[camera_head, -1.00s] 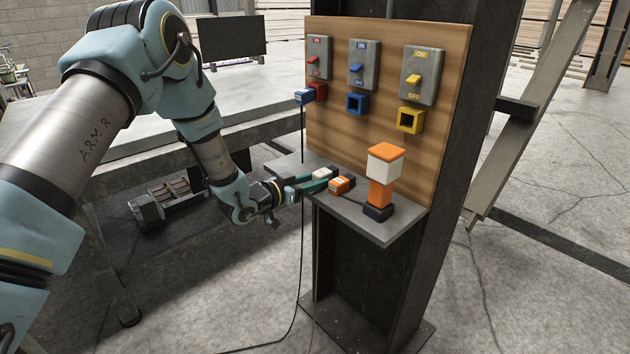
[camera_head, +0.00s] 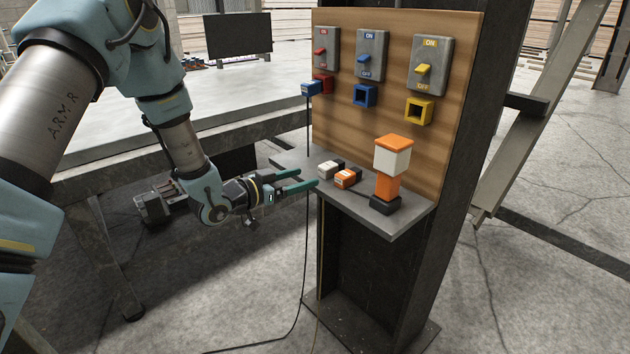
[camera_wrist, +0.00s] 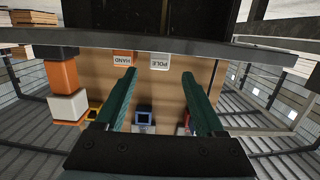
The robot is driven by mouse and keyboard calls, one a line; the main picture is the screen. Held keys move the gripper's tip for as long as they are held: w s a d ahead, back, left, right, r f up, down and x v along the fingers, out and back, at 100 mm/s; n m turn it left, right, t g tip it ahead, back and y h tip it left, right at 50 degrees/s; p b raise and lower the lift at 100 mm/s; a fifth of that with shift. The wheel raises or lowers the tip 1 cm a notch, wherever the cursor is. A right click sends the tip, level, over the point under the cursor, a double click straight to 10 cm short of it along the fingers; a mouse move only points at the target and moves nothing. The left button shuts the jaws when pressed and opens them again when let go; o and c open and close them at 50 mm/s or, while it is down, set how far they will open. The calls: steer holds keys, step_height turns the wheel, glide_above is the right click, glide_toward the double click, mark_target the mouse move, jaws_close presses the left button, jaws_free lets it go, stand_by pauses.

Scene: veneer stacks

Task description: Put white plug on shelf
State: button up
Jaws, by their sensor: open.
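The white plug (camera_head: 330,168) lies on the grey shelf (camera_head: 408,222), left of the orange plug (camera_head: 347,179). In the wrist view, which appears upside down, the white plug (camera_wrist: 160,62) reads POLE and sits between the lines of my fingers, beyond their tips. My gripper (camera_head: 309,178) is open and empty at the shelf's left edge, its green fingers apart and pointing at the white plug, with a small gap. The wrist view also shows my gripper (camera_wrist: 160,72) with nothing between its fingers.
An orange-and-white lamp (camera_head: 391,165) stands on the shelf's right. The wooden board (camera_head: 395,130) behind carries switches and red, blue (camera_head: 364,96) and yellow (camera_head: 418,110) sockets. A blue plug (camera_head: 311,88) is at the red socket, its cable hanging by the shelf's left edge.

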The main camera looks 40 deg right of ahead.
steer(key=w+a+r+n+t+y, duration=0.1)
steer(key=w+a+n+t+y, duration=0.15)
steer(key=w+a, duration=0.45)
steer(key=w+a+n+t+y+b, duration=0.15)
steer(key=w+a+y, duration=0.25)
steer(key=a, duration=0.7)
steer(key=w+a+r+n+t+y, duration=0.1)
steer(key=w+a+n+t+y, duration=0.3)
steer(key=a, duration=0.5)
steer(key=a+n+g+y, duration=0.1)
steer(key=a+n+y, duration=0.3)
steer(key=a, duration=1)
steer(key=s+a+r+n+g+y, duration=0.1)
steer(key=s+a+n+g, duration=0.3)
steer(key=s+a, duration=0.7)
steer(key=shift+s+r+n+g+y, duration=0.35)
steer(key=shift+s+r+n, duration=0.35)
steer(key=shift+s, duration=0.35)
